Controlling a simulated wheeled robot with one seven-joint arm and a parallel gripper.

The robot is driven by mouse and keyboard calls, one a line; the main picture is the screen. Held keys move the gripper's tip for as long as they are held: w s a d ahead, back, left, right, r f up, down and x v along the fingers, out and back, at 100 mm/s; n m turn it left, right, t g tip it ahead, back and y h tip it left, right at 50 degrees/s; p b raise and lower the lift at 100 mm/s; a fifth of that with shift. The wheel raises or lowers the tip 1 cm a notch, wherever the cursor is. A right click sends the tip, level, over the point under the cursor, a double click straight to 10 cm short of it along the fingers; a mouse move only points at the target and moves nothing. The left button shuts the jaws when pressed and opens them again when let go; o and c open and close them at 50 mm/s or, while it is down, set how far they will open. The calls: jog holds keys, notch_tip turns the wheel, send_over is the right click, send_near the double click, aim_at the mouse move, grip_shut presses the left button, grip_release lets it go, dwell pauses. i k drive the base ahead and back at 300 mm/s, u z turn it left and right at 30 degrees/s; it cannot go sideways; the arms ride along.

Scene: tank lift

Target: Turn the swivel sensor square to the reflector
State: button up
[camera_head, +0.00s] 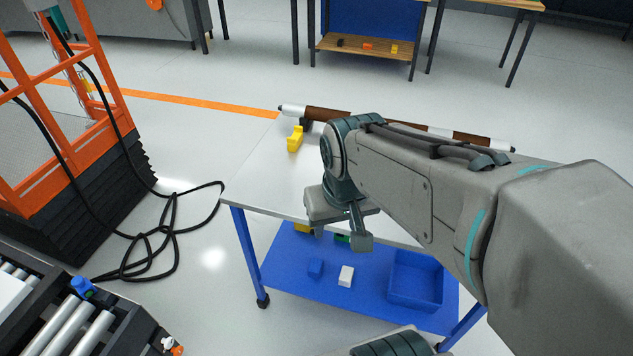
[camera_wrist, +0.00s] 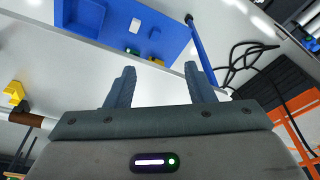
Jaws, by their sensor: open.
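A small blue part (camera_head: 82,286), which may be the swivel sensor, sits on the edge of the roller conveyor at the lower left. A small orange and white part (camera_head: 172,346) sits further along the conveyor; I cannot tell whether it is the reflector. Which way the blue part faces is too small to tell. My gripper (camera_head: 345,222) is over the front edge of the table, well to the right of the conveyor. In the wrist view my gripper (camera_wrist: 158,74) shows both fingers apart with nothing between them.
The white-topped table (camera_head: 262,180) carries a yellow block (camera_head: 295,139) and a brown and silver tube (camera_head: 330,114). Its blue lower shelf (camera_head: 285,275) holds small blocks and a bin. An orange lift frame (camera_head: 110,75) and black cables (camera_head: 170,232) are at the left.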

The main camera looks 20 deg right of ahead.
aim_at(83, 286)
jog(key=u, duration=1.2)
jog(key=i, duration=1.1)
jog(key=u, duration=0.65)
